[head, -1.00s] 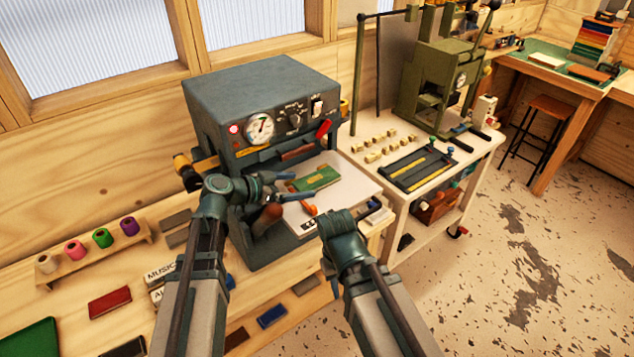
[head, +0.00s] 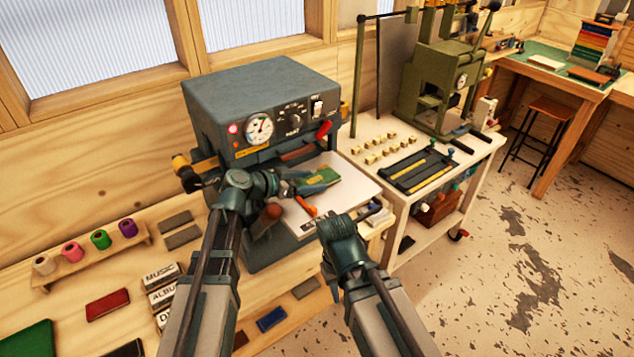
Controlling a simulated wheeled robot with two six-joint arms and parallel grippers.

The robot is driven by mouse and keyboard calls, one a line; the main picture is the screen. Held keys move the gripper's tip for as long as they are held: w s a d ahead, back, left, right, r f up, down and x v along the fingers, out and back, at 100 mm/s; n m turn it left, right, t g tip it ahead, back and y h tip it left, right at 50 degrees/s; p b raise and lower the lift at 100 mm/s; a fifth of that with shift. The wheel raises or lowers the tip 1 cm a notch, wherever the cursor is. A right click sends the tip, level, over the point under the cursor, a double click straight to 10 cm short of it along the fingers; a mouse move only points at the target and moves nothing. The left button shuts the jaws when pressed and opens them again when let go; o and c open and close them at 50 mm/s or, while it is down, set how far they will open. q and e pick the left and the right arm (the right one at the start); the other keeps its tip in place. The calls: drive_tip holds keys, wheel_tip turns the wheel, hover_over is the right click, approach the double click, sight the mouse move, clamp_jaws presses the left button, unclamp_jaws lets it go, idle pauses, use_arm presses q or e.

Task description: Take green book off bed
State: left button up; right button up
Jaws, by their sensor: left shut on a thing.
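The green book (head: 325,176) with a gold mark lies on the white bed (head: 352,190) of the grey hot-foil machine, below its head. My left gripper (head: 299,184) reaches in from the left and is shut on the book's near left edge. The book looks flat; I cannot tell whether it is clear of the bed. My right gripper (head: 362,213) is at the bed's front right corner, apart from the book. Its fingers are mostly hidden, so their opening does not show.
The grey machine (head: 262,105) with a dial stands over the bed. An orange-red handle (head: 305,206) is at the bed's front left. A white cart (head: 440,190) with a black tray stands to the right. Foil rolls (head: 100,239) and a red book (head: 107,304) lie at left.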

sight(310, 183)
use_arm(q)
drive_tip(key=c, duration=0.4)
drive_tip(key=shift+r, duration=0.1)
wheel_tip(310, 183, up, 10)
drive_tip(key=p, duration=1)
